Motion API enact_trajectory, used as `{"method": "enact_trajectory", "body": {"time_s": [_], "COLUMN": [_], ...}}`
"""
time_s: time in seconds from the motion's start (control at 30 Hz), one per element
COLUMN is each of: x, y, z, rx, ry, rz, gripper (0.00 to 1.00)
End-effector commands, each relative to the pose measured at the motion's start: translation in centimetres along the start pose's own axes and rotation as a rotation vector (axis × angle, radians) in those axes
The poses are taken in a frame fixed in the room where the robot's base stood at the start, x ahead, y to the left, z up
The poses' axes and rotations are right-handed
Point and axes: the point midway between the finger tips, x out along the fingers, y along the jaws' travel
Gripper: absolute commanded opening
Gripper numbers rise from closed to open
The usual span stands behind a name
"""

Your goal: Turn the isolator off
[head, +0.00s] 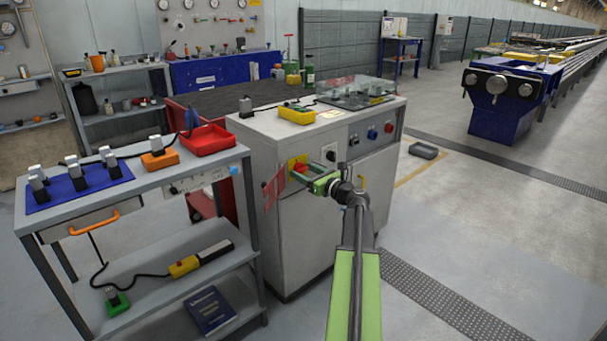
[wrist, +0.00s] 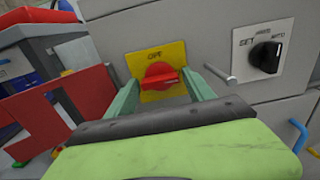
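The isolator is a red rotary knob (wrist: 160,76) on a yellow plate (wrist: 176,52) marked "OFF" at the top. In the wrist view its raised grip lies roughly level, pointing to the right. In the head view the yellow plate (head: 291,160) is on the near upper face of the grey cabinet. My gripper (head: 306,176) is in front of it. In the wrist view my gripper (wrist: 163,88) is open, one green finger at each side of the knob, with gaps showing. How far the fingertips are from the plate I cannot tell.
A red flap (head: 273,188) stands out at the plate's left. A metal peg (wrist: 220,73) sticks out right of the knob, beside a black selector switch (wrist: 267,56). A grey workbench (head: 190,175) stands close at the left.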

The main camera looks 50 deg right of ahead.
Motion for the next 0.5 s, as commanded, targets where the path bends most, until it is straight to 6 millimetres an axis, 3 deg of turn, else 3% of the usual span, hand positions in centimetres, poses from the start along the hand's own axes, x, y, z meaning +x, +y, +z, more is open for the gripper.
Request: {"method": "enact_trajectory", "body": {"time_s": [0.07, 0.37, 0.4, 0.5], "x": [0.0, -0.1, -0.4, 0.0], "y": [0.0, 0.0, 1.3, 0.6], "z": [0.0, 0.0, 0.0, 0.0], "rx": [0.0, 0.0, 0.0, -0.003], "ry": [0.0, 0.0, 0.0, 0.001], "rz": [0.0, 0.0, 0.001, 0.005], "gripper": [0.5, 0.1, 0.1, 0.1]}}
